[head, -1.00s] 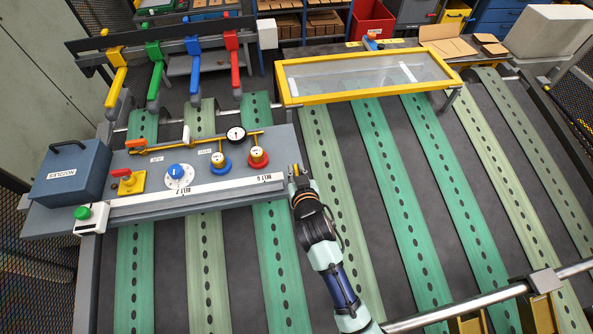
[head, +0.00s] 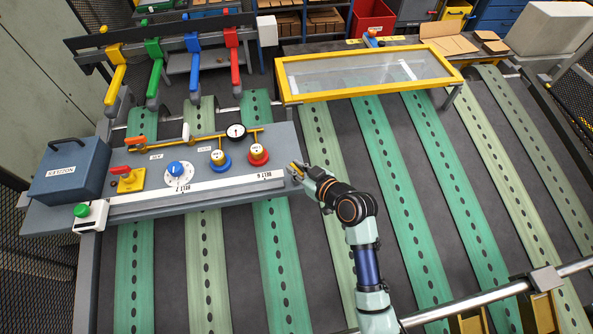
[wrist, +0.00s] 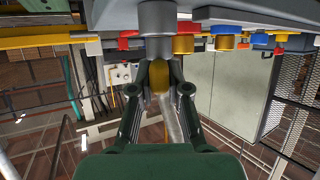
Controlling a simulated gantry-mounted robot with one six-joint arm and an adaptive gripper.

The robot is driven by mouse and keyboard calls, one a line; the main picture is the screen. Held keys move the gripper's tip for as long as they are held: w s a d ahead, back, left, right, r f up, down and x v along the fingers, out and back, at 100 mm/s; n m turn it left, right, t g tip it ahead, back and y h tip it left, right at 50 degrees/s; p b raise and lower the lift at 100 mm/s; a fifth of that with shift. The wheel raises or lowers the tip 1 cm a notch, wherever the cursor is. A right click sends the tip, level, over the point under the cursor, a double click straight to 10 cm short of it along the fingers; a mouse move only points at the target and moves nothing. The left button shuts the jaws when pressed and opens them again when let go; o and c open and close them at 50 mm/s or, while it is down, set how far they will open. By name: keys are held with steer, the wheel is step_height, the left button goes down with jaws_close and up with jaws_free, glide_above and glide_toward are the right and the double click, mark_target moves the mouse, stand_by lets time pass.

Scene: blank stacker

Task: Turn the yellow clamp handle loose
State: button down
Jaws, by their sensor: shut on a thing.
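The yellow clamp handle (wrist: 159,82) shows in the wrist view as a small yellow piece between my fingertips, just below a grey cylinder (wrist: 157,18). My gripper (wrist: 160,76) is shut on it. In the head view my gripper (head: 298,172) is at the right end of the grey panel (head: 60,220), beside the end of the white ruler strip (head: 225,187). My arm reaches to it from the lower right. The fingers hide much of the handle, so its exact angle cannot be told.
The panel bears a blue dial (head: 179,170), a red-handled yellow valve (head: 128,180), a blue-ringed knob (head: 219,160), a red-ringed knob (head: 258,154) and a gauge (head: 236,131). A yellow-framed clear guard (head: 365,72) stands behind. Green belts run below.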

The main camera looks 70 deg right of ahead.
mark_target(297, 168)
steer(key=n+y+b, duration=0.2)
steer(key=n+t+y+b, duration=0.1)
steer(key=n+y+b, duration=0.1)
steer(key=y+b, duration=0.1)
steer(key=n+y+b, duration=0.2)
steer(key=b, duration=0.1)
steer(key=shift+d+f+n+t+y, duration=0.1)
steer(key=shift+f+n+t+y, duration=0.2)
steer(key=shift+f+t, duration=0.1)
steer(key=n+g+y+b, duration=0.1)
steer(key=n+y+b, duration=0.1)
steer(key=y+b, duration=0.1)
steer(key=n+g+y+b, duration=0.1)
steer(key=n+y+b, duration=0.2)
steer(key=shift+r, duration=0.2)
steer(key=shift+n+b, duration=0.35)
steer(key=shift+n, duration=0.05)
steer(key=c, duration=1.1)
jaws_free()
steer(key=shift+c, duration=0.2)
steer(key=shift+r, duration=0.1)
step_height(297, 168, up, 10)
